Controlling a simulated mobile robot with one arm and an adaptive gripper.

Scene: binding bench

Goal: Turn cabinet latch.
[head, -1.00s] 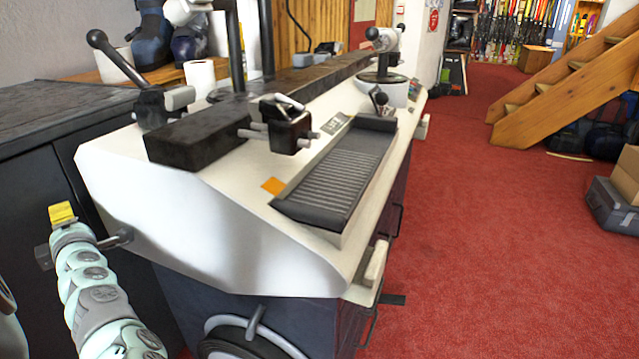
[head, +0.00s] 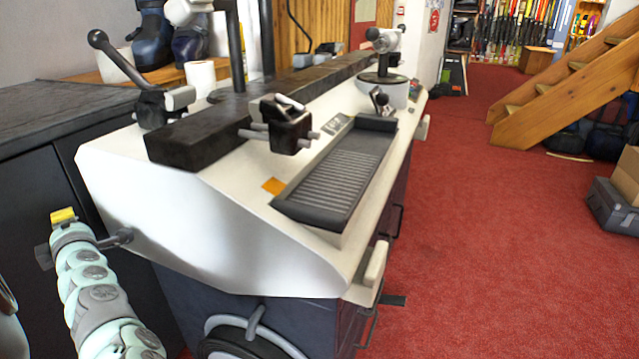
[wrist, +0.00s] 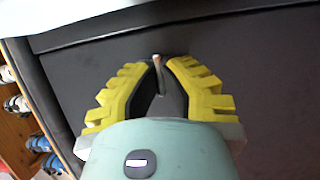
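The cabinet latch (wrist: 157,64) shows in the wrist view as a small, thin, pale-tipped piece on the dark cabinet front (wrist: 235,60). My gripper (wrist: 160,62) has yellow ribbed fingers with dark inner sides. The fingers converge at the tips, close on both sides of the latch, and appear shut on it. The latch cannot be made out there.
The white binding bench (head: 215,235) stands right of my arm, with a black ribbed tray (head: 338,175) and clamps on top. A dark worktop (head: 50,95) lies above the cabinet.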

